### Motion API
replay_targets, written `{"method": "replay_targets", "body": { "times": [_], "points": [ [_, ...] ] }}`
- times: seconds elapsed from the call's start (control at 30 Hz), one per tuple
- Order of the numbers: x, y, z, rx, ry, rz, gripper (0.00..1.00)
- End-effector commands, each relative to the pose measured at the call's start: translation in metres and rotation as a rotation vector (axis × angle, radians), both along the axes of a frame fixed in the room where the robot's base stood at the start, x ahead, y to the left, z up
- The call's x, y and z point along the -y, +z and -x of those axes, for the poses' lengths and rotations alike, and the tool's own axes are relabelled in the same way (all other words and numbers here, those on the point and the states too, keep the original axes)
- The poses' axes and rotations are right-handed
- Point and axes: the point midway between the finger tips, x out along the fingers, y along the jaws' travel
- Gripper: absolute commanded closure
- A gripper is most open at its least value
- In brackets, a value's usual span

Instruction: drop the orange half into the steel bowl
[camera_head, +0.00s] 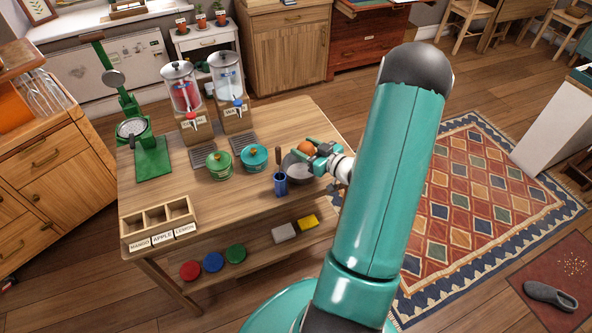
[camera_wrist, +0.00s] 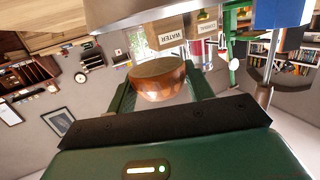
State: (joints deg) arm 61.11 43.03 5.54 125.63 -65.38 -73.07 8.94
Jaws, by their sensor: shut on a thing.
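The orange half (camera_head: 305,148) is held between the green fingers of my gripper (camera_head: 309,154). In the wrist view the orange half (camera_wrist: 157,86) sits between the two fingers, its flat cut face toward the top of the picture. The steel bowl (camera_head: 297,173) stands on the wooden table near its right edge. In the head view my gripper and the fruit overlap the bowl's far rim and hide part of it. The height of the fruit over the bowl is hard to tell. A grey curved surface at the top of the wrist view looks like the bowl (camera_wrist: 150,14).
A blue cup (camera_head: 280,185) with a handled tool in it stands beside the bowl. A teal pot (camera_head: 254,158) and a green pot (camera_head: 219,165) are to the left. Two drink dispensers and a green press (camera_head: 150,155) stand farther left. The table's front middle is clear.

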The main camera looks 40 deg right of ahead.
Motion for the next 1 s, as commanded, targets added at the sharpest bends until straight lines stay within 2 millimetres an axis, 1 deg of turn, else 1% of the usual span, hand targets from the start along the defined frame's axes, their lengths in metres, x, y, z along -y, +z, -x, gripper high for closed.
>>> {"method": "replay_targets", "body": {
  "times": [0.03, 0.1, 0.3, 0.5, 0.7, 0.73, 0.83, 0.87, 1.0],
  "points": [
    [0.000, -0.008, 0.001, -0.001, -0.001, -0.003, 0.72],
    [0.000, -0.016, 0.001, -0.001, -0.001, -0.004, 0.72],
    [-0.001, -0.037, -0.001, 0.000, 0.001, -0.002, 0.72],
    [-0.002, -0.045, -0.003, 0.001, 0.002, 0.001, 0.72],
    [-0.003, -0.045, -0.004, 0.001, 0.002, 0.002, 0.72],
    [-0.003, -0.045, -0.005, 0.001, 0.002, 0.001, 0.46],
    [-0.003, -0.045, -0.004, 0.001, 0.002, 0.001, 0.27],
    [-0.003, -0.045, -0.004, 0.001, 0.002, 0.001, 0.23],
    [-0.003, -0.045, -0.004, 0.000, 0.002, 0.001, 0.23]
  ]
}}
